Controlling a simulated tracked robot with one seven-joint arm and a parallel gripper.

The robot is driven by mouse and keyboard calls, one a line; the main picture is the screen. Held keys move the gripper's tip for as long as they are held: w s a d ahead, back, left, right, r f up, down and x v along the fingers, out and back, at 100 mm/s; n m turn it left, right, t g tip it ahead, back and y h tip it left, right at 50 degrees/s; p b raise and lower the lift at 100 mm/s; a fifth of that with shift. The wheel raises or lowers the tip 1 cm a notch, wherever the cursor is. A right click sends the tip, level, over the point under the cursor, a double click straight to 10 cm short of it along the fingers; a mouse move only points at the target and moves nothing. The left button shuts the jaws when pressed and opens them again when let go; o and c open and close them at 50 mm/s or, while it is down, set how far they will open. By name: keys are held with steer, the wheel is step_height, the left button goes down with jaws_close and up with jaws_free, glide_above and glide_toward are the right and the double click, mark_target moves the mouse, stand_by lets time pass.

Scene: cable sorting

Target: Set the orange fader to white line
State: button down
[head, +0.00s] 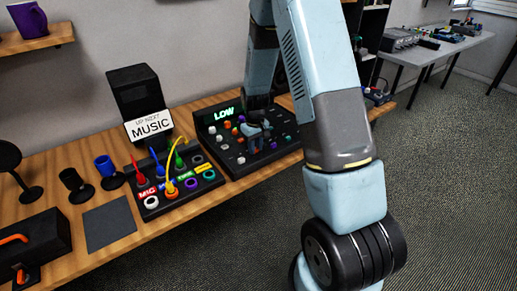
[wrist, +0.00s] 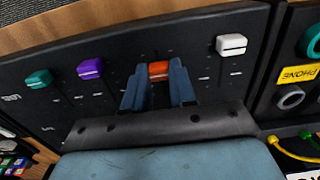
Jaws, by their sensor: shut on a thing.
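The orange fader (wrist: 158,69) stands in a row of sliders on the black mixer panel (wrist: 200,30). In the wrist view my gripper (wrist: 157,88) has one blue finger on each side of the orange cap and is shut on it. Small white marks lie beside the slots, some near the fingers. The fingers and palm hide most of the orange fader's slot, and I cannot tell which mark the cap lines up with. In the head view my gripper (head: 256,136) is low over the mixer (head: 207,118), and the orange fader cannot be made out there.
Beside the orange fader are a purple fader (wrist: 90,69), a teal fader (wrist: 39,78) and a white fader (wrist: 231,44).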

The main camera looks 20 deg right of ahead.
steer(key=w, duration=0.2)
steer(key=shift+w+a, duration=0.3)
steer(key=shift+a, duration=0.05)
steer(key=c, duration=0.9)
jaws_free()
step_height(320, 180, up, 14)
steer(key=shift+f, duration=0.15)
steer(key=s+d+r+m+t, duration=0.1)
steer(key=s+r+m+t, duration=0.15)
steer(key=s+r, duration=1.3)
steer(key=s+r+t, duration=0.1)
steer(key=s+r, duration=0.1)
steer(key=s, duration=0.3)
steer(key=s+r+t, duration=0.1)
steer(key=s+r, duration=0.2)
steer(key=s, duration=0.3)
steer(key=s+r+m+t, duration=0.1)
steer(key=s+r, duration=0.1)
steer(key=s, duration=0.4)
steer(key=shift+s+d+r, duration=0.2)
steer(key=shift+d, duration=0.15)
